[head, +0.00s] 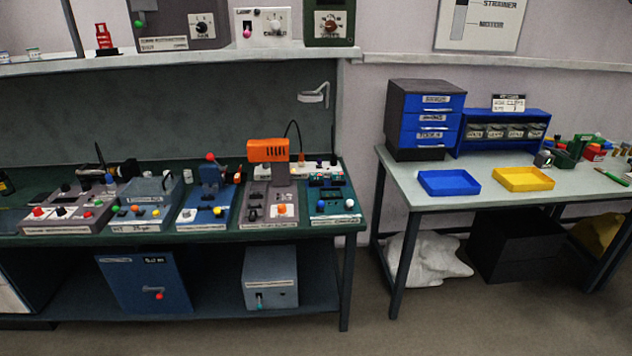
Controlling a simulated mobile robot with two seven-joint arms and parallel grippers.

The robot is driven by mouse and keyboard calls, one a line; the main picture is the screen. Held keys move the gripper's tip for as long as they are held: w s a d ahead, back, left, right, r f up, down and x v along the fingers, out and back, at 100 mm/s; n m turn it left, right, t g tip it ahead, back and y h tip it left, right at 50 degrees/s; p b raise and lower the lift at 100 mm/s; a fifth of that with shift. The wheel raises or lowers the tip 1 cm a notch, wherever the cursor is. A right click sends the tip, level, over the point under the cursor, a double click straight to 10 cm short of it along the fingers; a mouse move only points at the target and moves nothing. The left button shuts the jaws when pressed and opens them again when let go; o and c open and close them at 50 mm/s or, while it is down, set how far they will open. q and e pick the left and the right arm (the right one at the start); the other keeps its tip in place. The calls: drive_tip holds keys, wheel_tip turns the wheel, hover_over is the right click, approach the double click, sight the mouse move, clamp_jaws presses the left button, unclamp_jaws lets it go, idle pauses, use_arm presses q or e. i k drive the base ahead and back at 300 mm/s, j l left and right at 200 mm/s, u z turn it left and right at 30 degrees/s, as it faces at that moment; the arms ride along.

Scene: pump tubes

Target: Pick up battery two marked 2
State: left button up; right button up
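I cannot make out a battery marked 2 anywhere in the head view. Small items on the benches are too small to identify, and most labels are unreadable at this size. Neither of my grippers is in view.
A dark green bench (350,226) on the left is crowded with instruments, including an orange-headed unit (268,150). A pale table (401,189) on the right holds a blue drawer cabinet (427,118), a blue tray (448,183) and a yellow tray (523,179). Floor (420,325) in front is clear.

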sight(338, 179)
drive_tip(key=i+l+u, duration=0.2)
drive_tip(key=i+l, duration=0.2)
drive_tip(key=i+l+u, duration=0.2)
drive_tip(key=l, duration=0.25)
drive_tip(key=i, duration=0.1)
